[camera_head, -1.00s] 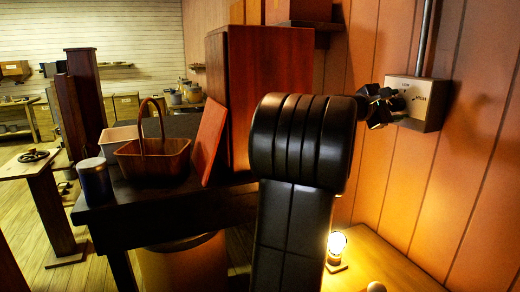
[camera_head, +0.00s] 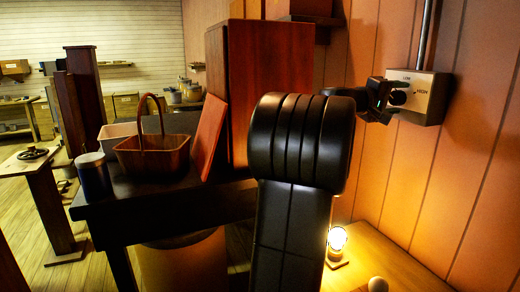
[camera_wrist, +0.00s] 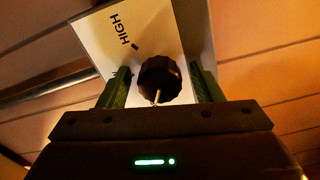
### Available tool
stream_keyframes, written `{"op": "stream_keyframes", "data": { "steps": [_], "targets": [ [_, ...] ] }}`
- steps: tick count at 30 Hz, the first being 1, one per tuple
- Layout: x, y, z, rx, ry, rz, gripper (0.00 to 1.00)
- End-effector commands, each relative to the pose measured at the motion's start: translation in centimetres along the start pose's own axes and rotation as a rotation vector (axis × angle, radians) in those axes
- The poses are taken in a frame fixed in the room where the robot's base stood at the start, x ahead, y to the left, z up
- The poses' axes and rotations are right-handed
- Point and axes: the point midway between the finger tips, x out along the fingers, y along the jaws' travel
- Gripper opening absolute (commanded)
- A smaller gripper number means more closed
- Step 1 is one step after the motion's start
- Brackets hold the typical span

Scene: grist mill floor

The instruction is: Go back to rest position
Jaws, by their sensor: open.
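My gripper (camera_head: 380,100) is at the wall on the right in the head view, just left of a pale control box (camera_head: 425,96) marked LOW and HIGH. A black round knob (camera_head: 398,97) on the box face shows beside the gripper. In the wrist view the knob (camera_wrist: 160,78) lies between my two greenish fingers, with a gap on each side. The fingers are apart and hold nothing. The HIGH label and a small tick show on the box (camera_wrist: 117,38); LOW is out of the wrist view.
A conduit (camera_head: 428,35) rises from the box along the wooden wall. A lit lamp (camera_head: 337,242) stands on a low wooden surface below.

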Motion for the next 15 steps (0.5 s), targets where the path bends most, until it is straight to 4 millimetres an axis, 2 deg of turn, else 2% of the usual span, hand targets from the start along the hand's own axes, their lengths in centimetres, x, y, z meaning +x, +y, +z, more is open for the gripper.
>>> {"op": "stream_keyframes", "data": {
  "steps": [7,15],
  "targets": [
    [0.01,0.08,-0.01,0.161,0.0,0.0,0.59],
    [0.01,0.01,0.01,0.239,0.0,0.0,0.59]
  ]
}}
